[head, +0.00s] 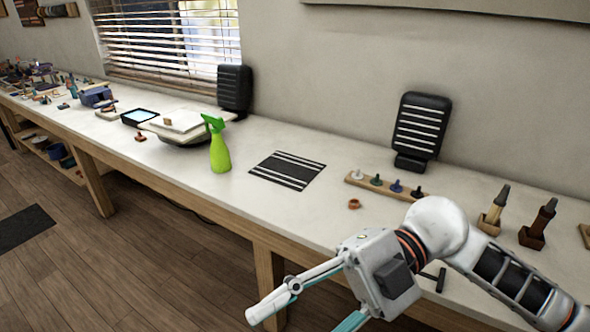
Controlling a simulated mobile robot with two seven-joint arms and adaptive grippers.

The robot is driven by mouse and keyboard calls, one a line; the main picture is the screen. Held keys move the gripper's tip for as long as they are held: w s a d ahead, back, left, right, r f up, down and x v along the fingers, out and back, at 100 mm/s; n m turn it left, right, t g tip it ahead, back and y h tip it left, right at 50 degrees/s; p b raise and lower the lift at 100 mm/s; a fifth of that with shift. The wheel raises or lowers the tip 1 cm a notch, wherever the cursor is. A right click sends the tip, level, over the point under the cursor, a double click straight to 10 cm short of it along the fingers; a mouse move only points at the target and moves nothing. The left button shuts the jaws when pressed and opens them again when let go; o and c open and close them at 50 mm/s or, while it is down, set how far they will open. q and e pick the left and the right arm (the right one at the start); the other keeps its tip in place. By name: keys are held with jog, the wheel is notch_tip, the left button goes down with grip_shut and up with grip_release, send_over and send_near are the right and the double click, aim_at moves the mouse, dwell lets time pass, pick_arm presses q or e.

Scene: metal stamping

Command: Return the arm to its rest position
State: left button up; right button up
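My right arm comes in from the lower right. Its gripper (298,322) hangs in front of the workbench's front edge, over the floor side, pointing down and left. Its two fingers are spread apart with nothing visible between them; the lower finger is cut off by the bottom of the picture. My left arm and gripper are not in view.
The long white workbench (225,200) holds a green spray bottle (220,150), a black striped mat (287,170), a wooden rack of stamps (362,183), a small brown ring (354,204) and two handled tools in wooden holders (490,222). A black T-shaped tool (441,280) lies close behind my gripper.

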jog(key=w+r+m+t+y, duration=0.4)
jog(key=w+m+t+y, duration=0.4)
jog(key=w+t+y, duration=0.15)
jog(key=w+d+f+m+t+h, duration=0.4)
jog(key=w+f+m+t+h, duration=0.15)
jog(key=f+m+t, duration=0.25)
jog(key=w+d+f+m+t+h, duration=0.4)
jog(key=w+d+f+m+t, duration=0.15)
jog(key=f+m+t, duration=0.2)
jog(key=s+d+f+m+h, duration=0.1)
jog(key=d+f+m+h, duration=0.2)
jog(key=f, duration=0.5)
jog(key=d+f+m+h, duration=0.2)
jog(key=d+f+h, duration=0.15)
jog(key=f, duration=0.35)
jog(key=s+d+f+g+h, duration=0.2)
jog(key=s+f, duration=0.4)
jog(key=f, duration=0.3)
jog(key=s+d+f+m+g+h, duration=0.1)
jog(key=s+d+f+g+h, duration=0.1)
jog(key=s+f, duration=0.4)
notch_tip(320, 180, down, 3)
jog(key=shift+s+d+r+g, duration=0.1)
jog(key=shift+s+d+g, duration=0.25)
jog(key=shift+d+g, duration=0.45)
